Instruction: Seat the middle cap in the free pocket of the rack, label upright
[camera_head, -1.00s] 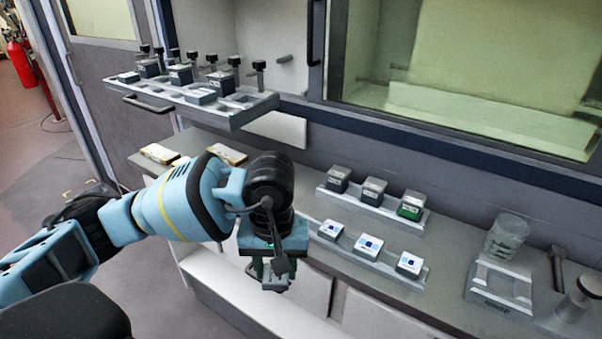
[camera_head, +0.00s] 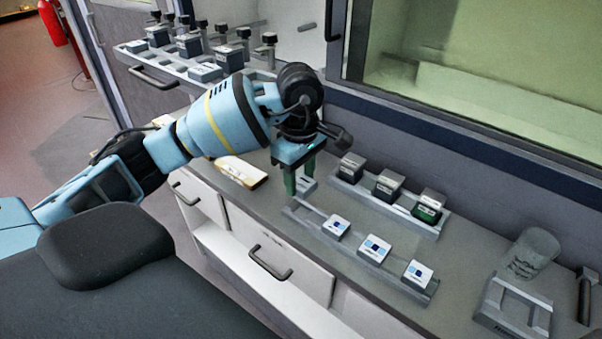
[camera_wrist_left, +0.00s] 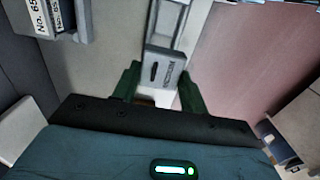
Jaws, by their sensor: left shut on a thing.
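My left gripper (camera_head: 301,186) points down at the left end of the front rack (camera_head: 305,211). It is shut on a small grey piece (camera_head: 307,187). In the left wrist view a grey slotted block with lettering (camera_wrist_left: 164,68) lies between the green fingers (camera_wrist_left: 157,84); I cannot tell whether it is the held piece or the rack's end. The front rack holds three white-topped caps with blue labels, including a middle one (camera_head: 375,248); its left stretch looks bare. The back rack (camera_head: 397,222) holds three dark caps with pale tops, the middle one (camera_head: 388,184) upright. My right gripper is out of view.
A raised shelf (camera_head: 142,57) at the back left carries caps and black knobs. A clear cup (camera_head: 532,253) and a lettered grey fixture (camera_head: 507,320) stand at the right. A yellowish block (camera_head: 241,171) lies left of the gripper. Drawer handles (camera_head: 268,265) jut from the counter front.

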